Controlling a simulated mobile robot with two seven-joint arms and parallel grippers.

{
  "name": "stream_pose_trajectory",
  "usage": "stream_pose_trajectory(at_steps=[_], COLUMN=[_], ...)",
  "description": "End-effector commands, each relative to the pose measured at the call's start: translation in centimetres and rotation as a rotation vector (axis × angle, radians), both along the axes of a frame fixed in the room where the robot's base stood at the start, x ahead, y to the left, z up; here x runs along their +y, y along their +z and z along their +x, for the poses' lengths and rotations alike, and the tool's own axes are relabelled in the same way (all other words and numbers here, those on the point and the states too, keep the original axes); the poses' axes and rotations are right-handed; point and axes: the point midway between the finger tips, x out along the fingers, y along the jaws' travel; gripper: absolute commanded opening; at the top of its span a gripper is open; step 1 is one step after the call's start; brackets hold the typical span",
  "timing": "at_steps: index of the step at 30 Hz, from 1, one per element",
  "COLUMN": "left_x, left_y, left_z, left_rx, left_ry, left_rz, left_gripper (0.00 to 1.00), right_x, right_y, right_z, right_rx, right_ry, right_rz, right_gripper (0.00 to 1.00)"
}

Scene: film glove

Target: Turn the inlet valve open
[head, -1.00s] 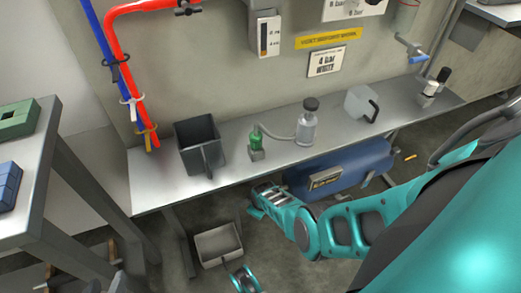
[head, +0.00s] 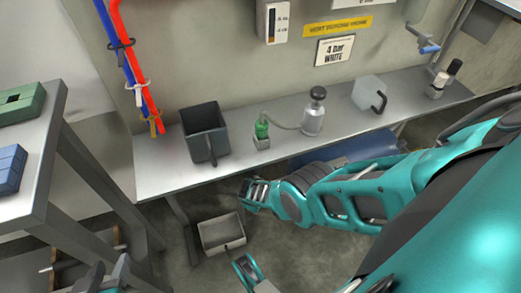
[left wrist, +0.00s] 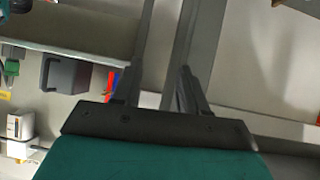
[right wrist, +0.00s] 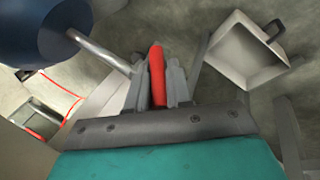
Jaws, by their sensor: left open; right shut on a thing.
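A red handle (right wrist: 157,75) stands between the fingers of my right gripper (right wrist: 160,85), which is shut on it. A metal pipe (right wrist: 102,52) runs from the blue tank (right wrist: 52,28) toward it; I cannot tell whether they join. The handle looks like the inlet valve's lever, but the valve body is hidden. In the head view my right gripper (head: 255,192) is below the bench front, and my arm covers most of the tank (head: 350,148). My left gripper (head: 105,275) is open and empty at the lower left; it also shows in the left wrist view (left wrist: 162,85).
The bench (head: 160,182) carries a dark bin (head: 205,130), a green-topped fitting (head: 262,130), a bottle (head: 313,115) and a clear jug (head: 368,92). A grey tray (head: 222,235) lies below. A side table (head: 50,130) stands left. Red hose (head: 135,60) hangs on the wall.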

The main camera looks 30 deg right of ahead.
Motion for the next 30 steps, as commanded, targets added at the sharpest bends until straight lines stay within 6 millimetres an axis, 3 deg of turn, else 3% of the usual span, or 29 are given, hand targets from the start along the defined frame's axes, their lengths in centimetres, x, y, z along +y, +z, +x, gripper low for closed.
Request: stream_pose_trajectory(at_steps=[1,2,9,20,30], left_x=[0.0,0.0,0.0,0.0,1.1], left_y=[0.1,0.1,0.0,0.6,3.4], left_z=[0.0,0.0,-0.1,-0.4,-0.4], left_rx=[0.0,0.0,0.002,0.008,-0.006], left_ry=[0.0,0.0,0.0,0.002,0.029], left_rz=[0.0,0.0,-0.001,-0.001,0.014], left_gripper=[0.43,0.43,0.43,0.43,0.43], right_x=[0.2,0.2,0.0,0.1,1.4], right_y=[-0.1,-0.1,0.0,0.8,4.9], right_z=[-0.3,-0.3,-0.1,-0.2,-1.3], right_rx=[0.006,0.006,0.004,0.001,0.003], right_ry=[-0.001,-0.001,-0.002,-0.002,-0.001], right_rz=[0.003,0.003,0.001,0.0,0.0], right_gripper=[0.0,0.21,0.42,0.42,0.42])
